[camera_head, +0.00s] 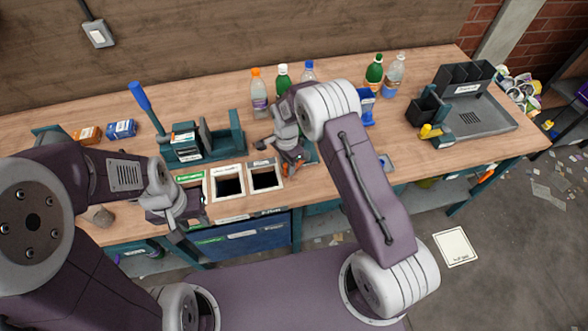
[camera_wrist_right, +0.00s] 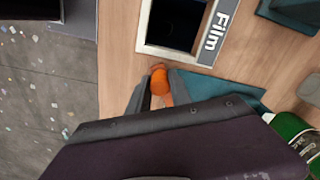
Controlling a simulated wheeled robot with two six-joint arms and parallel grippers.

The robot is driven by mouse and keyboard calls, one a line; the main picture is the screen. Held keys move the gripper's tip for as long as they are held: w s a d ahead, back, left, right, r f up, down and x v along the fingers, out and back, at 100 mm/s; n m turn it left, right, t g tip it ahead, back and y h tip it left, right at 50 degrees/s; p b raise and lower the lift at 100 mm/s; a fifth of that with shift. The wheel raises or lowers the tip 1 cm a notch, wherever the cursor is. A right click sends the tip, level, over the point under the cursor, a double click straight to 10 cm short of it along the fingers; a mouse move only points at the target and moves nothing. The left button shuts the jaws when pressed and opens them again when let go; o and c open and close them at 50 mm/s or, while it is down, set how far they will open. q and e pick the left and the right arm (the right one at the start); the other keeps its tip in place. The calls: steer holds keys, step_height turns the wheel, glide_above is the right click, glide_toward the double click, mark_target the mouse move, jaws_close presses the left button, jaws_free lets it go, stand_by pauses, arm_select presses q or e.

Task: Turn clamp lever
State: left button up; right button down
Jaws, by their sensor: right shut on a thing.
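The orange part of the clamp lever (camera_wrist_right: 161,82) is between the fingers of my right gripper (camera_wrist_right: 160,92) in the right wrist view. My right gripper is shut on it, beside a flat teal plate (camera_wrist_right: 225,90). In the head view the right gripper (camera_head: 288,166) is low at the table, right of the framed openings, and a bit of orange (camera_head: 285,171) shows at its tips. Most of the clamp is hidden by my right arm. My left gripper (camera_head: 190,230) hangs at the table's front edge, its fingers apart and nothing seen between them.
A square framed opening marked "Film" (camera_wrist_right: 144,30) lies close to the right gripper. A teal press (camera_head: 222,144) with a long blue handle (camera_head: 140,95) stands at left. Several bottles (camera_head: 259,90) stand behind. A grey tray (camera_head: 485,118) is at right. Bare table (camera_head: 420,165) lies right of my arm.

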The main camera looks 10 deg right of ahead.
steer(key=w+m, duration=0.1)
steer(key=w+a+m, duration=0.1)
steer(key=m, duration=0.1)
steer(key=w+m+b, duration=0.1)
steer(key=shift+w+a, duration=0.2)
steer(key=shift+a, duration=0.2)
steer(key=shift+w+a+m+b, duration=0.15)
steer(key=shift+w+m+b, duration=0.3)
steer(key=shift+w+m, duration=0.75)
steer(key=shift+r+m, duration=0.15)
steer(key=shift+m, duration=0.25)
steer(key=c, duration=1.5)
jaws_free()
steer(key=o, duration=0.3)
steer(key=shift+o, duration=0.2)
steer(key=shift+a, duration=0.1)
steer(key=shift+s, duration=0.1)
